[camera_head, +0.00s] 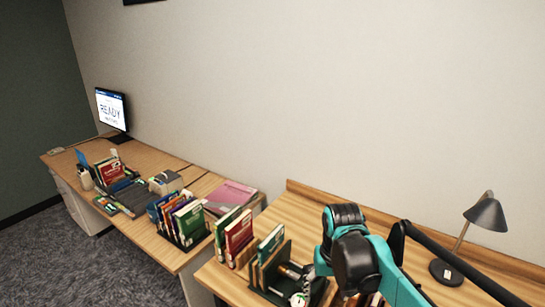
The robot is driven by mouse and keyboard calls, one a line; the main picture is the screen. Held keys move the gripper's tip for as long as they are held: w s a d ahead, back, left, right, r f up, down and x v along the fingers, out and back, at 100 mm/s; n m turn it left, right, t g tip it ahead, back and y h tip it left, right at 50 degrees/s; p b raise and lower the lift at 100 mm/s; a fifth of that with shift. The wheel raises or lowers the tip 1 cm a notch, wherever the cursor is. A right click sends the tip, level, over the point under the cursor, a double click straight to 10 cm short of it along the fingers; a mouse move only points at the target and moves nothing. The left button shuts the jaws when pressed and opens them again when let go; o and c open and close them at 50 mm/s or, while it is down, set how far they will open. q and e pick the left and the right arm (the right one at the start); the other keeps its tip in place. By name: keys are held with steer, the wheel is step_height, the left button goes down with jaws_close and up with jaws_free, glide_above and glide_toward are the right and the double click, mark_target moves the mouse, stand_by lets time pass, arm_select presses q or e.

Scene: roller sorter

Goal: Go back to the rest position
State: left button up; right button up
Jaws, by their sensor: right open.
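My right arm, teal and black, comes in from the lower right over the near desk (295,207). My right gripper (348,285) is at the bottom of the view, low over the desk and partly hidden by the arm's black joints. It is open; I cannot make out anything between its fingers. My left gripper is not in view.
A black desk lamp (487,214) stands on the near desk at the right. Red and green books (238,238) stand left of the organizer. A farther desk (150,235) holds book racks, a pink folder (230,195) and a lit monitor (111,109). A wall is behind.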

arm_select(q)
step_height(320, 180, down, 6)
steer(key=b, duration=0.5)
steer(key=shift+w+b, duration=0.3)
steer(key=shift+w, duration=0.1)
arm_select(e)
steer(key=s+d+f+t, duration=0.4)
steer(key=s+f+t, duration=0.2)
steer(key=s+f, duration=0.2)
steer(key=shift+s+d+f+t, duration=0.2)
steer(key=shift+s+t, duration=0.15)
steer(key=shift+t, duration=0.05)
stand_by(0.4)
